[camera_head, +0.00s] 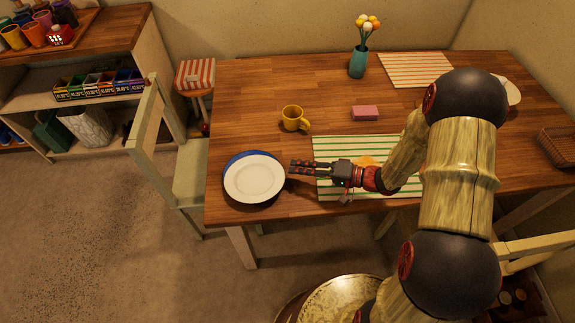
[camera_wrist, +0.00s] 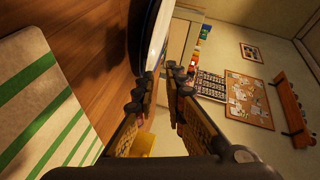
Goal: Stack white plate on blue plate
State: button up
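The white plate (camera_head: 256,179) lies on top of the blue plate (camera_head: 232,161) at the table's front left corner. Only a blue rim shows, mostly along the back and left. My gripper (camera_head: 291,169) is just right of the plates, its fingers pointing at them. In the wrist view my gripper (camera_wrist: 165,80) has its two fingers spread apart with nothing visible between them. The white plate's edge (camera_wrist: 157,38) shows beyond the fingertips, with the blue plate (camera_wrist: 139,30) beside it. I cannot tell if a finger touches the white plate.
A yellow mug (camera_head: 293,118) stands behind my gripper, and a pink block (camera_head: 365,113) lies farther right. A striped placemat (camera_head: 325,187) lies under my forearm. A teal vase (camera_head: 358,62) stands at the back. A chair (camera_head: 190,165) stands left of the table.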

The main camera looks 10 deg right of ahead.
jog(key=p+v, duration=0.1)
jog(key=v, duration=0.6)
jog(key=shift+r, duration=0.1)
jog(key=s+a+r+n+g+h, duration=0.45)
jog(key=s+r+g, duration=0.25)
jog(key=s+r, duration=0.4)
jog(key=s+d+r+m+t+h, duration=0.1)
jog(key=s+d+r+t+h, duration=0.2)
jog(key=r, duration=0.4)
jog(key=s+d+r+m+t+h, duration=0.1)
jog(key=s+d+r+t+h, duration=0.1)
jog(key=r+h, duration=0.4)
jog(key=shift+s+d+r+t, duration=0.4)
jog(key=shift+s+d+r, duration=0.2)
jog(key=shift+s, duration=0.55)
